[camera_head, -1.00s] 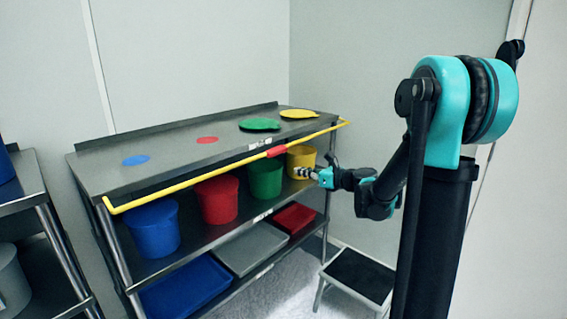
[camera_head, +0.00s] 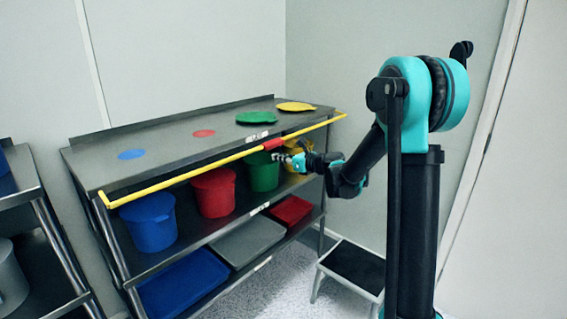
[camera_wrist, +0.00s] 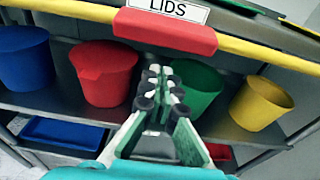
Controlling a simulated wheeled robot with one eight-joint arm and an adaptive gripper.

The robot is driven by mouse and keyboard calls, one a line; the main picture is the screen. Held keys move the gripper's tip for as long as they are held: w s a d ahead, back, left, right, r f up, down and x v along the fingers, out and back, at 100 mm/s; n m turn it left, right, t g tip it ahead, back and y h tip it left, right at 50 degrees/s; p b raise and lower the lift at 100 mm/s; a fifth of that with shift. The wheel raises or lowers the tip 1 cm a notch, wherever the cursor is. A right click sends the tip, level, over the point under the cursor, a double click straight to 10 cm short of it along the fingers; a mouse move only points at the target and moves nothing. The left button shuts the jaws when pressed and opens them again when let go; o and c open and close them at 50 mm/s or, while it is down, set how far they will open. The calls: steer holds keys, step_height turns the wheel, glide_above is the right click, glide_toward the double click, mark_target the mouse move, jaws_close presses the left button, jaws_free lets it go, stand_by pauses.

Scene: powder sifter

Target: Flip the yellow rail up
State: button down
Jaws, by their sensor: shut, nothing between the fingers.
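The yellow rail (camera_head: 190,175) runs along the front edge of the steel shelf's top, below the tabletop level at the front. Its red grip (camera_head: 272,145) sits right of the middle. The rail (camera_wrist: 260,50) and the red grip (camera_wrist: 165,32) also cross the top of the wrist view. My gripper (camera_head: 279,157) is shut and empty, close to the red grip and slightly below it in the head view. In the wrist view the fingertips (camera_wrist: 163,72) point forward, just below the grip, with a visible gap between them and it.
Blue (camera_head: 149,222), red (camera_head: 214,194), green (camera_head: 262,173) and yellow (camera_head: 298,160) buckets stand on the middle shelf behind the rail. Green (camera_head: 256,117) and yellow (camera_head: 295,106) lids lie on top. A step stool (camera_head: 352,270) stands at the right front.

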steer(key=shift+s+d+r, duration=0.1)
steer(key=shift+s+r, duration=0.05)
steer(key=shift+r, duration=1.05)
steer(key=shift+d+r, duration=0.1)
